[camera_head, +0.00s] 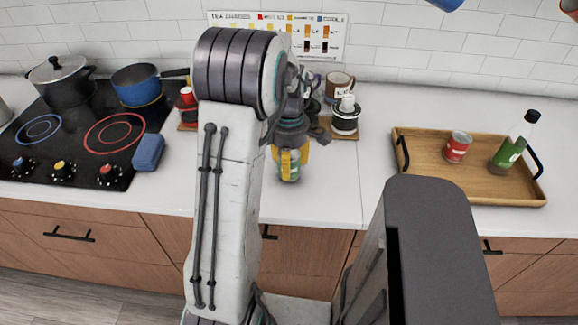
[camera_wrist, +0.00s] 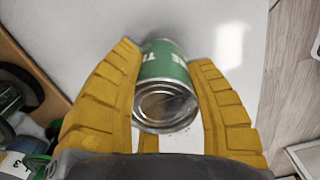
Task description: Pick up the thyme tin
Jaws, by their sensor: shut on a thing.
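The thyme tin (camera_wrist: 165,75) is a small can with a green label, white letters and a bare metal end. In the wrist view it sits between the two yellow fingers of my gripper (camera_wrist: 172,95), which is shut on it. In the head view my gripper (camera_head: 290,162) points down over the white counter, and part of the tin (camera_head: 290,174) shows between its fingers. I cannot tell whether the tin touches the counter. My arm hides some of the counter behind it.
A wooden tray (camera_head: 430,178) at the right holds a red can (camera_head: 458,147) and a green bottle (camera_head: 511,142). At the left are a cooktop (camera_head: 75,140) with a black pot (camera_head: 62,80) and a blue pan (camera_head: 137,84), and a blue block (camera_head: 149,152). Mugs (camera_head: 340,84) stand behind my gripper.

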